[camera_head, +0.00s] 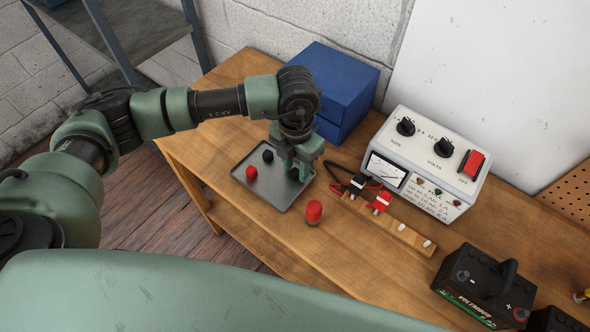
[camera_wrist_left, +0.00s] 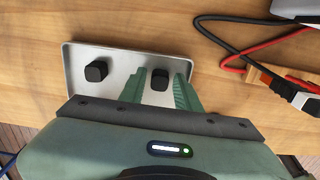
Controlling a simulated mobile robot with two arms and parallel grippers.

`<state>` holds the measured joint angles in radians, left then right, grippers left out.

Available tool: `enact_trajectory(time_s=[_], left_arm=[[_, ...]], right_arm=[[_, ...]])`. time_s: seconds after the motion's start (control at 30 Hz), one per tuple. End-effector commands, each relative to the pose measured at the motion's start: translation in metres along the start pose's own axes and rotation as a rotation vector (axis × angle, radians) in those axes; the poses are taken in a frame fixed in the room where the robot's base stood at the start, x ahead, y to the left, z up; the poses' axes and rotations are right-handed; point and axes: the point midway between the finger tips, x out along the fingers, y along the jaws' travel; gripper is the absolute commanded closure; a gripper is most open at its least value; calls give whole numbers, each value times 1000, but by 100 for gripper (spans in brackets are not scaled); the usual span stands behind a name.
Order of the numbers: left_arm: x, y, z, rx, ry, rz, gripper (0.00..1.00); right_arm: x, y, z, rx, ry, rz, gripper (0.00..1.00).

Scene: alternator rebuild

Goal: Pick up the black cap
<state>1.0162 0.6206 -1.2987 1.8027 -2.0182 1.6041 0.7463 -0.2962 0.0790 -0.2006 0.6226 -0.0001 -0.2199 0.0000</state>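A metal tray (camera_head: 270,193) on the wooden bench holds two black caps and a red cap (camera_head: 251,172). One black cap (camera_head: 268,156) lies near the tray's middle; it is at the left in the left wrist view (camera_wrist_left: 96,71). The other black cap (camera_head: 294,174) is by my left gripper (camera_head: 297,167), partly hidden. My left gripper is open and over the tray's right part. I cannot tell the height gap. My right gripper is out of view.
A red-topped cylinder (camera_head: 314,211) stands right of the tray. A wooden strip (camera_head: 405,235) with red and black clips and cables lies beyond it. A tester box (camera_head: 425,165), a blue box (camera_head: 335,85) and a black battery (camera_head: 484,285) also stand on the bench.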

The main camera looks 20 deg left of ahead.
Motion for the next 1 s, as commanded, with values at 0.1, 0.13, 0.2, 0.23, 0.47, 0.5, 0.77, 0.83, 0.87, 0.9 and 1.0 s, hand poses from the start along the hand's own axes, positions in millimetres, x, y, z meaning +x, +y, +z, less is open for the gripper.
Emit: enact_trajectory(time_s=[0.1, 0.13, 0.2, 0.23, 0.47, 0.5, 0.77, 0.83, 0.87, 0.9, 1.0], left_arm=[[0, 0, 0, 0, 0, 0, 73], [0, 0, 0, 0, 0, 0, 81], [0, 0, 0, 0, 0, 0, 98], [0, 0, 0, 0, 0, 0, 98], [0, 0, 0, 0, 0, 0, 98], [-1, 0, 0, 0, 0, 0, 98], [-17, 0, 1, -1, -3, 0, 98], [-28, 0, 1, 0, -5, 0, 98], [-34, 0, 1, 0, -5, 1, 98], [-43, 0, 2, 0, -6, 1, 98], [-70, 0, 2, 0, -9, 1, 98]], right_arm=[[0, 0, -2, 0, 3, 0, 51], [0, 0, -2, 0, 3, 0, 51], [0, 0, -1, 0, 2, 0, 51], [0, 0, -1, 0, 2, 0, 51], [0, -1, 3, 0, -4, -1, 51], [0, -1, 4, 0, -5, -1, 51], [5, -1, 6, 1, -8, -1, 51], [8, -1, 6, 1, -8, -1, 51], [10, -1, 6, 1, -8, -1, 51], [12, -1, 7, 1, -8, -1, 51], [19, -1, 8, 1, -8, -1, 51]])
